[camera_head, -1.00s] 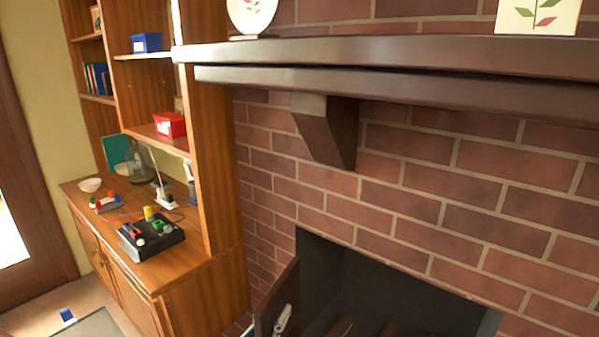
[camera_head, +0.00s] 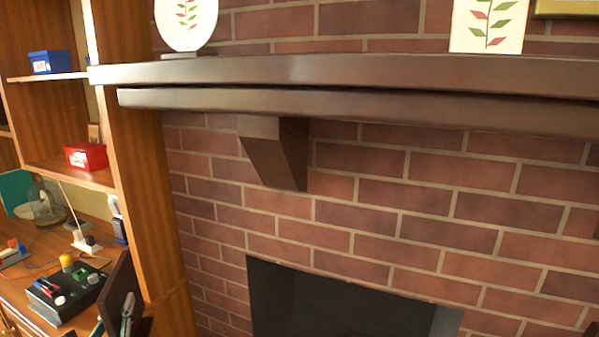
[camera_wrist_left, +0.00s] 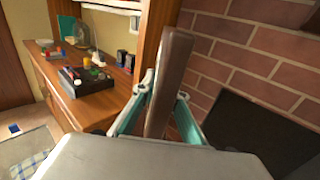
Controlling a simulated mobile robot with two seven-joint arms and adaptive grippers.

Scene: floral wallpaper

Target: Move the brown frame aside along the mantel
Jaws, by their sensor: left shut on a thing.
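The dark brown frame (camera_head: 121,292) is held at the lower left of the head view, seen nearly edge-on, in front of the wooden cabinet. My left gripper (camera_head: 128,318) is shut on it and shows only partly at the picture's bottom edge. In the left wrist view the frame (camera_wrist_left: 171,72) stands up between the two teal-grey fingers of the left gripper (camera_wrist_left: 164,100). The frame is apart from the dark wooden mantel (camera_head: 350,74) and lower than it in the picture. My right gripper is in neither view.
A round white plate (camera_head: 186,20) and a white leaf-patterned panel (camera_head: 487,28) stand on the mantel, with bare mantel between them. A gold-edged object (camera_head: 567,8) shows at top right. A corbel (camera_head: 272,150) is under the mantel. The bookcase (camera_head: 135,170) stands left.

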